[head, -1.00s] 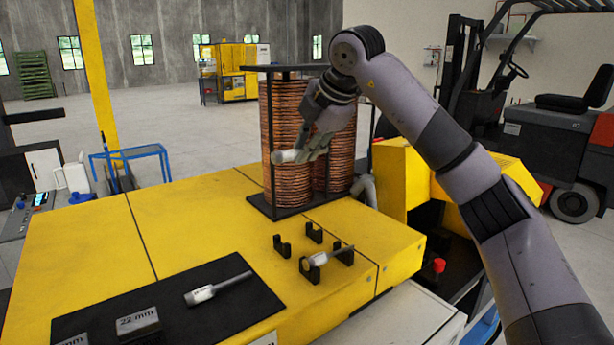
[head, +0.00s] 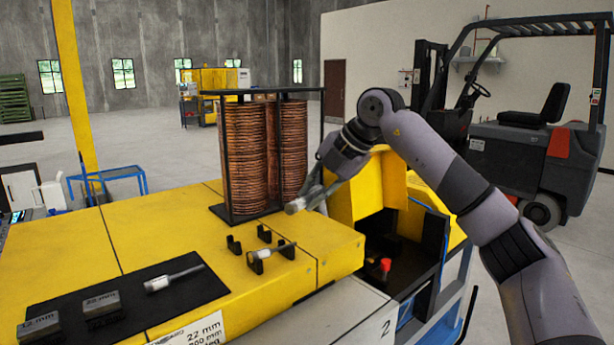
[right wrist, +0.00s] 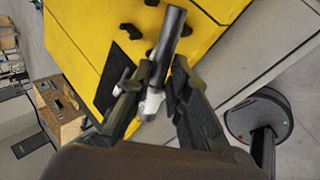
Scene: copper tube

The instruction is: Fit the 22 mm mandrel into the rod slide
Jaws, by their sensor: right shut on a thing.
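My right gripper (head: 318,196) is shut on a mandrel (head: 296,206), a grey cylinder, and holds it above the yellow bench top, just right of the copper coils. In the right wrist view the gripper (right wrist: 154,88) has its fingers on either side of the mandrel (right wrist: 172,32), which has a white part near the fingers. I cannot read a size on it. Another mandrel with a white collar (head: 160,283) lies on the black mat. A third, short one (head: 286,251) rests in black brackets. I cannot make out the rod slide for certain. My left gripper is not in view.
Copper coils (head: 245,158) stand in a black rack on the yellow bench (head: 70,262). Size blocks (head: 102,302) sit on the black mat (head: 195,300). An open yellow housing with a red button (head: 385,264) is at the bench's right end. A forklift (head: 510,150) stands behind.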

